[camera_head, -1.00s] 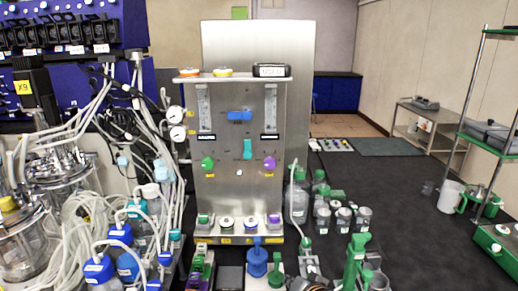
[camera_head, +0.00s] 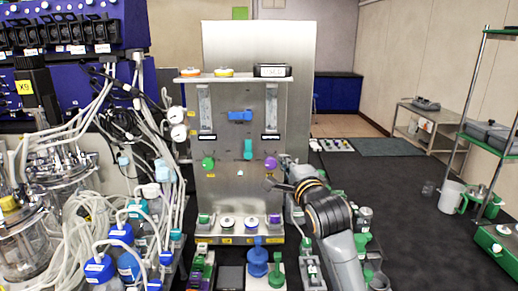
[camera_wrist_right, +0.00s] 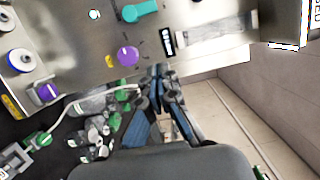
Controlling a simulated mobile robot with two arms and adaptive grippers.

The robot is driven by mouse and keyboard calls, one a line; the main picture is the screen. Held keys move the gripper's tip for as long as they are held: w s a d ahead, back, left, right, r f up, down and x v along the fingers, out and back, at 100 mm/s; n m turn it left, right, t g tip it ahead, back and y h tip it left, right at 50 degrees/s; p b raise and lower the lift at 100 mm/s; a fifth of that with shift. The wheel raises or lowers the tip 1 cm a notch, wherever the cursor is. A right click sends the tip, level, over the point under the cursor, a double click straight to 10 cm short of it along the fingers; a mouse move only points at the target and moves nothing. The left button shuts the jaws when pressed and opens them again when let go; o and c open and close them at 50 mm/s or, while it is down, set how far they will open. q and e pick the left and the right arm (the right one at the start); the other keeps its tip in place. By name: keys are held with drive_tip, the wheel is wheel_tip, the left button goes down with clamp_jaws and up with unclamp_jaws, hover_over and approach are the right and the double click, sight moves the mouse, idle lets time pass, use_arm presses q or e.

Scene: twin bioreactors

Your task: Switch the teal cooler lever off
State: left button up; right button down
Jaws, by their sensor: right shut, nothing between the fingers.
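The teal cooler lever (camera_head: 248,149) is on the steel panel (camera_head: 228,185), upright, between and a little above the green knob (camera_head: 208,163) and the purple knob (camera_head: 270,163). The teal lever (camera_wrist_right: 138,11) also shows at the top of the right wrist view, with the purple knob (camera_wrist_right: 127,56) below it. My right gripper (camera_head: 272,182) is in front of the panel's lower right, below the purple knob and apart from the lever. In the right wrist view its fingers (camera_wrist_right: 161,76) are together and empty. My left gripper is not in view.
A blue lever (camera_head: 240,116) sits above the teal one, between two flow tubes. A shelf (camera_head: 190,79) juts out at the panel's top. Cables and glass vessels crowd the left. Bottles and green-handled items stand low on the right. The air before the panel's upper half is clear.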

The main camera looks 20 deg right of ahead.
sight(248, 148)
drive_tip(key=w+p, duration=0.1)
drive_tip(key=w, duration=0.3)
drive_tip(key=w+p, duration=0.2)
drive_tip(key=w, duration=0.3)
drive_tip(key=shift+w+d+r, duration=0.15)
drive_tip(key=shift+w+d, duration=0.05)
drive_tip(key=shift+w, duration=0.1)
drive_tip(key=a+p, duration=0.1)
drive_tip(key=w+a+p, duration=0.1)
drive_tip(key=a, duration=0.1)
drive_tip(key=shift+w, duration=0.15)
drive_tip(key=shift+a, duration=0.5)
drive_tip(key=shift+w+d+f, duration=0.1)
drive_tip(key=shift+f, duration=0.1)
drive_tip(key=shift+w, duration=0.1)
